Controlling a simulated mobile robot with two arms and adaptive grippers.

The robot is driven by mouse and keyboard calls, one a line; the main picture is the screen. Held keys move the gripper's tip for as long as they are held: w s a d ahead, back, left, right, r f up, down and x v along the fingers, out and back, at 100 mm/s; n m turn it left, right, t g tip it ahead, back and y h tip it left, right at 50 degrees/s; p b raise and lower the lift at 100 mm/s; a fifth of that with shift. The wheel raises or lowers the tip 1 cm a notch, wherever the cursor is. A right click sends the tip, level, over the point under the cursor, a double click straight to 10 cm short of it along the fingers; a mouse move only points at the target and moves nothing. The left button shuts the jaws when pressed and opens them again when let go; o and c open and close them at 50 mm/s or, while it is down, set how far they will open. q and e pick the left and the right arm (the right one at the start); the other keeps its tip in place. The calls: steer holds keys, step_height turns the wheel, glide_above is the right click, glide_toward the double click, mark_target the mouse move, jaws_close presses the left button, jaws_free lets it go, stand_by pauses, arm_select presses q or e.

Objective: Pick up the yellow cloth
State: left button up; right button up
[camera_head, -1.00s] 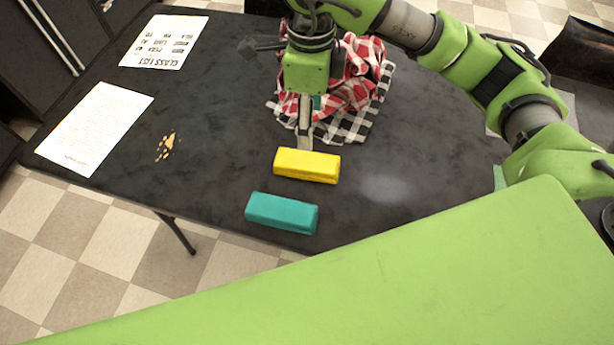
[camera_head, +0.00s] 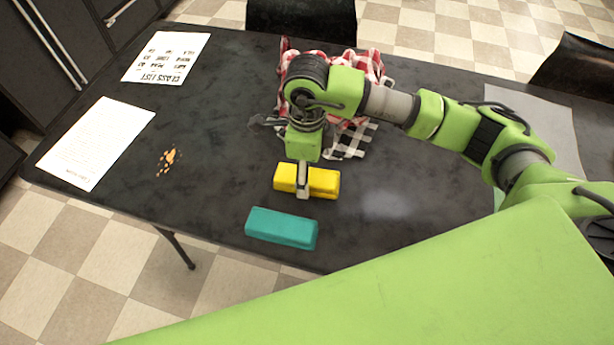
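The yellow thing (camera_head: 323,182) looks like a thick rectangular block rather than a loose cloth. It lies flat on the dark table, behind a teal block (camera_head: 281,228) of similar shape. My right gripper (camera_head: 302,190) points down over the middle of the yellow block, and its finger covers part of the block's top and front side. I see the gripper nearly edge-on, so I cannot tell its opening or whether it touches the block. My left gripper is not in view.
Crumpled red and black checkered cloth (camera_head: 352,142) lies behind my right gripper. Two printed sheets, a class list (camera_head: 168,57) and another (camera_head: 95,143), lie at left near brown crumbs (camera_head: 168,160). A grey sheet (camera_head: 545,125) lies at right. Chairs stand behind the table.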

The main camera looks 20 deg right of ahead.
steer(key=shift+f, duration=0.9)
steer(key=c, duration=1.1)
steer(key=shift+r, duration=0.15)
steer(key=shift+r, duration=0.25)
steer(key=r+p, duration=0.1)
steer(key=r, duration=0.1)
steer(key=r+p, duration=0.1)
steer(key=shift+s+a+r, duration=0.1)
steer(key=shift+a+r, duration=0.3)
steer(key=s+a+r+p, duration=0.1)
steer(key=a+r, duration=0.1)
steer(key=a, duration=0.2)
steer(key=s+a+r+p, duration=0.1)
steer(key=a+r, duration=0.2)
steer(key=a, duration=0.1)
steer(key=s+a+r+p, duration=0.1)
steer(key=a+r, duration=0.2)
steer(key=a, duration=0.1)
steer(key=shift+s+a+r, duration=0.25)
steer(key=shift+s+a, duration=0.1)
steer(key=shift+d, duration=0.1)
